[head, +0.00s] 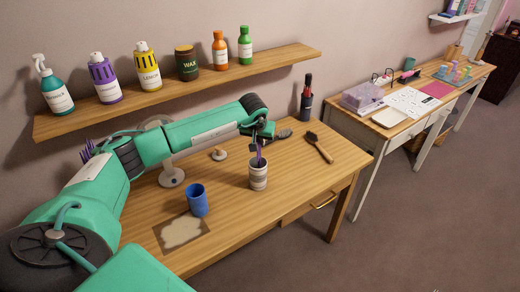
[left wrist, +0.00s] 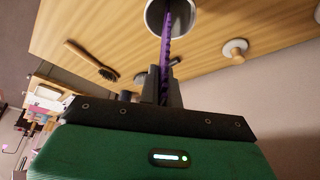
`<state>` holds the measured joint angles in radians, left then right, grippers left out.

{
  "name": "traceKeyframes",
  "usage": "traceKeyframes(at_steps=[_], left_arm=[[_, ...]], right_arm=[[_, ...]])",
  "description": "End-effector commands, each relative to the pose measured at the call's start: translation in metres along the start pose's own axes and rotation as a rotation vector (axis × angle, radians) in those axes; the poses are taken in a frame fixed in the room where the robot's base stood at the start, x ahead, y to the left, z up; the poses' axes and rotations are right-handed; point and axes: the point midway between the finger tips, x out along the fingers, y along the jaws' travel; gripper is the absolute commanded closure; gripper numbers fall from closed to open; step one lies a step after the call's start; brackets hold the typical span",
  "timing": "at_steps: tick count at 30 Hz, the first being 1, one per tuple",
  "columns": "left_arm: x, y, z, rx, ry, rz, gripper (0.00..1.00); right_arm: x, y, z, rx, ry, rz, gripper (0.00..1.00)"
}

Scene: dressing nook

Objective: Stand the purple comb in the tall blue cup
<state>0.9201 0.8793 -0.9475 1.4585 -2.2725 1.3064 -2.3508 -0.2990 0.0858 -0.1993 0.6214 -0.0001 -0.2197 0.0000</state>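The purple comb (head: 258,160) stands in a pale, dark-banded cup (head: 258,179) on the wooden table. My left gripper (head: 261,139) is above this cup, fingers pointing down. In the left wrist view the comb (left wrist: 166,38) runs from between the two fingers (left wrist: 163,86) into the mouth of the pale cup (left wrist: 151,20). The fingers are close together on the comb; its lower end is hidden in the cup. The tall blue cup (head: 197,201) stands upright to the left of the pale cup, apart from the gripper. My right gripper is not in view.
A wooden-handled brush (head: 320,147), a dark bottle (head: 306,99) and a small knobbed stand (head: 219,154) are on the table (head: 285,192). A round mirror's base (head: 172,178) stands behind the blue cup. A stained mat (head: 163,238) lies in front. A shelf (head: 180,92) with bottles hangs above.

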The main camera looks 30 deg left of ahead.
Motion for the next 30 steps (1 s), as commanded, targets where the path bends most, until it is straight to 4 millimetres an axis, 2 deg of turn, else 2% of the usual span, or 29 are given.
traceKeyframes(at_steps=[8,15,28,30], left_arm=[[0.021,0.0,0.01,0.0,-0.001,0.0,1.0],[0.051,0.001,0.024,0.0,-0.001,0.0,1.0],[0.06,0.0,0.027,0.0,0.001,0.0,1.0],[0.058,0.0,0.026,0.0,0.001,0.0,0.83]], right_arm=[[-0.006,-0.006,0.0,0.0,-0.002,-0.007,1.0],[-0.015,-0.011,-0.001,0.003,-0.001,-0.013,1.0],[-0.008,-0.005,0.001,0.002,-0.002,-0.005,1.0],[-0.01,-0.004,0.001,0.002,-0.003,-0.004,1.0]])
